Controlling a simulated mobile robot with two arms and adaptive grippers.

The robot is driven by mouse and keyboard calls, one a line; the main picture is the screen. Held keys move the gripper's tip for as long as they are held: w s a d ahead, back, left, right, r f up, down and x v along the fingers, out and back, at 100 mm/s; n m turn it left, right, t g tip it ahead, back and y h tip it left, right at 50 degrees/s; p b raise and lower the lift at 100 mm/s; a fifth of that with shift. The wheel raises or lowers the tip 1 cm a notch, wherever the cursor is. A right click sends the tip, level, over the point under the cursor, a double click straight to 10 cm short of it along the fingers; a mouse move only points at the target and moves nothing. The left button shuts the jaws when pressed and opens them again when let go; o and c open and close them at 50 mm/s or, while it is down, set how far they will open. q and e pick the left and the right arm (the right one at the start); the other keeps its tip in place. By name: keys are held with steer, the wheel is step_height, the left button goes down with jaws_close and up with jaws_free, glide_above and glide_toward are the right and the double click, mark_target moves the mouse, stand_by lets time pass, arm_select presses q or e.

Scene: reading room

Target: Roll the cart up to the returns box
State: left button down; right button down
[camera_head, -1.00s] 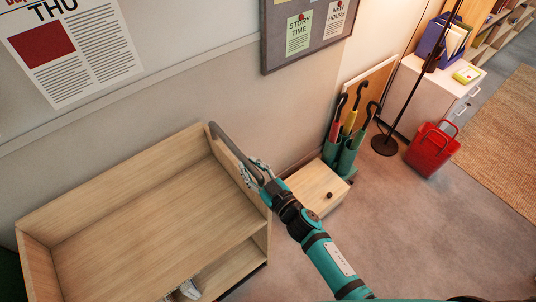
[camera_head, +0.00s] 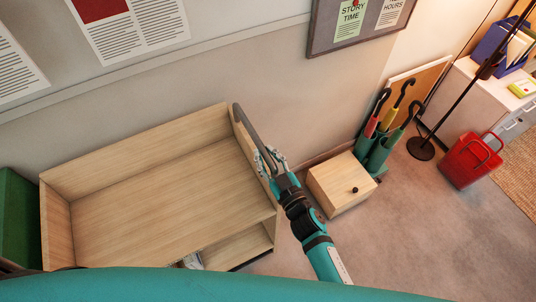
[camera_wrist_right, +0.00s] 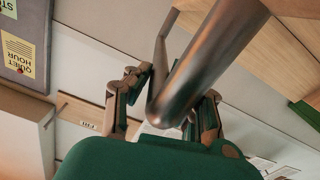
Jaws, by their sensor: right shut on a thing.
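The cart (camera_head: 150,190) is a pale wooden trolley with a raised rim and a lower shelf, standing along the wall. Its grey bar handle (camera_head: 245,130) is at its right end. My right gripper (camera_head: 270,162) is shut on that handle; in the right wrist view its fingers (camera_wrist_right: 165,105) are around the grey tube (camera_wrist_right: 205,60). A dark green box (camera_head: 18,215) stands just left of the cart, cut by the picture edge; it may be the returns box, but no label shows. I cannot tell whether they touch. My left gripper is out of view; a teal arm part crosses the bottom.
A small wooden cabinet (camera_head: 335,188) with a dark knob stands right of the cart. Beyond it are a green umbrella stand (camera_head: 378,152), a black pole lamp (camera_head: 420,149) and a red basket (camera_head: 470,160). Grey floor (camera_head: 410,230) is clear at the right.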

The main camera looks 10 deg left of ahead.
steer(key=c, duration=1.2)
jaws_free()
steer(key=shift+s+a+f, duration=0.2)
steer(key=shift+f, duration=0.1)
steer(key=shift+c, duration=0.2)
steer(key=shift+o, duration=0.4)
steer(key=shift+a+r, duration=0.1)
steer(key=shift+r, duration=0.05)
steer(key=v, duration=1.2)
